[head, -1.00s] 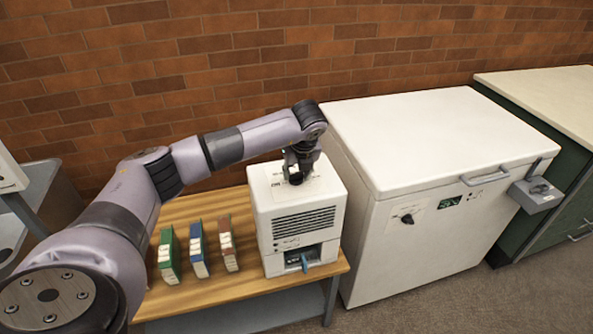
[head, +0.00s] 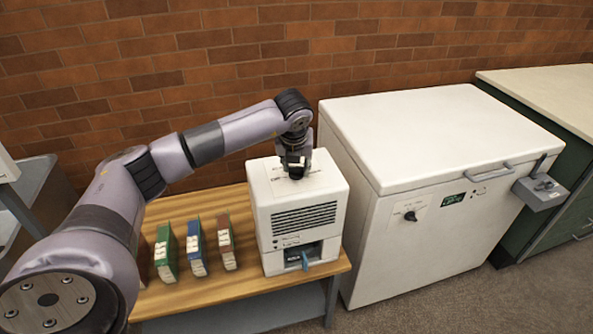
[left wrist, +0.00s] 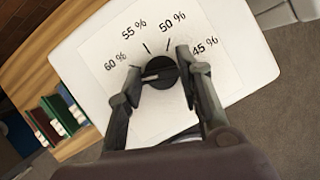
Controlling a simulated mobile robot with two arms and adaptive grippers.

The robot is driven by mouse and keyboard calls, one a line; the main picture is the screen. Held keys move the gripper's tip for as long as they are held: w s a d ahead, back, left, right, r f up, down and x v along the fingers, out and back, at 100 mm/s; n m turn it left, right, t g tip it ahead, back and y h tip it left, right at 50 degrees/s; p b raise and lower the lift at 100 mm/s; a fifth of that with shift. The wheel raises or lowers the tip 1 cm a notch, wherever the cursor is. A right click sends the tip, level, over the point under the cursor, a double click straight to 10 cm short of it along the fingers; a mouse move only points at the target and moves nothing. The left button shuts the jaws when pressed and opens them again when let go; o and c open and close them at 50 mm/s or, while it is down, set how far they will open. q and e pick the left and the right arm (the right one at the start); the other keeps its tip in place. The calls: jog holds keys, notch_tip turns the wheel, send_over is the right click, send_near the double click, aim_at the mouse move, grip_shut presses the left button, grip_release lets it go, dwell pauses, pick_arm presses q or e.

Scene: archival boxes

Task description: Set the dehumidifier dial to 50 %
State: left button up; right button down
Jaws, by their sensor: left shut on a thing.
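The dehumidifier (head: 258,215) is a white box on the wooden table, with a dark vent grille on its front. Its black round dial (left wrist: 160,73) is on the top face, amid printed marks for 60 %, 55 %, 50 % (left wrist: 172,22) and 45 %. My left gripper (head: 294,170) comes down onto the top from above and hides most of the dial in the head view. In the left wrist view its two fingers are on either side of the dial, shut on it. I cannot tell for sure which mark the dial points to. My right gripper is out of view.
Green, blue (head: 197,247) and red upright binders stand left of the dehumidifier on the table (head: 215,293). A white chest freezer (head: 440,140) with its own knob (head: 410,215) stands close on the right. A brick wall is behind.

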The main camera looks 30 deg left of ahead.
pick_arm(q)
jog(key=m+h+b, duration=0.1)
jog(key=m+b, duration=0.1)
jog(key=m, duration=0.1)
jog(key=shift+a+f+m+t, duration=0.1)
jog(key=shift+a+m+t, duration=0.05)
jog(key=shift+m+t, duration=0.25)
jog(key=shift+m+h+b, duration=0.3)
jog(key=shift+m+h, duration=0.3)
jog(key=shift+m, duration=0.3)
jog(key=m+h, duration=0.1)
jog(key=m, duration=0.1)
jog(key=shift+a+m, duration=0.1)
jog(key=shift+m, duration=0.2)
jog(key=m+h, duration=0.1)
jog(key=m, duration=0.2)
jog(key=shift+a+m+g, duration=0.1)
jog(key=shift+m+g, duration=0.2)
jog(key=m, duration=0.2)
jog(key=m+g+h, duration=0.1)
jog(key=m, duration=0.1)
jog(key=shift+w+r+m+h+p, duration=0.15)
jog(key=shift+r+m+h+p, duration=0.05)
jog(key=shift+m+h+p, duration=0.1)
jog(key=m+g, duration=0.1)
jog(key=m, duration=0.1)
jog(key=shift+m+h, duration=0.3)
jog(key=shift+w+a+m+g, duration=0.1)
jog(key=shift+m+g, duration=0.6)
jog(key=shift+m, duration=1.3)
